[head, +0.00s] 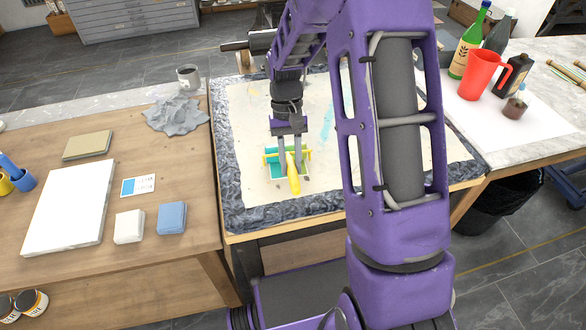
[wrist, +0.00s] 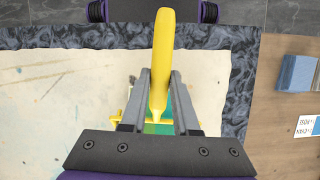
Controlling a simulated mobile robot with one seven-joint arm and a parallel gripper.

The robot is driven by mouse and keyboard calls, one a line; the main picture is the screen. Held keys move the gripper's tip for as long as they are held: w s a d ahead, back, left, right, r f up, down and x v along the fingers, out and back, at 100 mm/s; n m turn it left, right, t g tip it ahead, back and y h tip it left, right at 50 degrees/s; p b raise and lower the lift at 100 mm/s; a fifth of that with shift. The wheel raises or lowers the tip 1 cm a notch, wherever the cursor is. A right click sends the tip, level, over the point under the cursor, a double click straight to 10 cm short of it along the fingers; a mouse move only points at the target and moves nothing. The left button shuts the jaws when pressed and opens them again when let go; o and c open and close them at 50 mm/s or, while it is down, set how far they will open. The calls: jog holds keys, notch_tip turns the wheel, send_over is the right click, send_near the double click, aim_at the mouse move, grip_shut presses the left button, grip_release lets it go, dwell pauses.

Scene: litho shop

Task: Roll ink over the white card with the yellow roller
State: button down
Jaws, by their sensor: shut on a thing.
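My gripper (head: 289,160) is shut on the yellow roller (head: 294,184), with a finger on each side of its handle. The gripper and roller are over the cream sheet (head: 252,110) on the middle table. The handle slants toward the front edge. The roller also shows in the wrist view (wrist: 162,50), its frame partly hidden behind my fingers (wrist: 160,85). Teal and green areas (head: 274,171) show at the roller's head; I cannot tell whether they are the drum or an inked surface. No plain white card can be made out clearly under it.
The left table holds a white slab (head: 68,208), a small card with a blue patch (head: 138,185), a white block (head: 129,226), a blue block (head: 172,218) and a crumpled grey cloth (head: 176,115). A red jug (head: 484,76) and bottles stand at right.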

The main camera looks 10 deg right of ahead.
aim_at(288, 153)
jog(key=shift+w+d+p, duration=0.15)
jog(key=shift+w+p, duration=0.15)
jog(key=shift+w, duration=1)
jog(key=shift+w+d+p, duration=0.1)
jog(key=shift+w+p, duration=0.2)
jog(key=shift+w, duration=1)
jog(key=shift+r+p, duration=1.25)
jog(key=shift+r, duration=0.3)
jog(key=shift+f, duration=0.1)
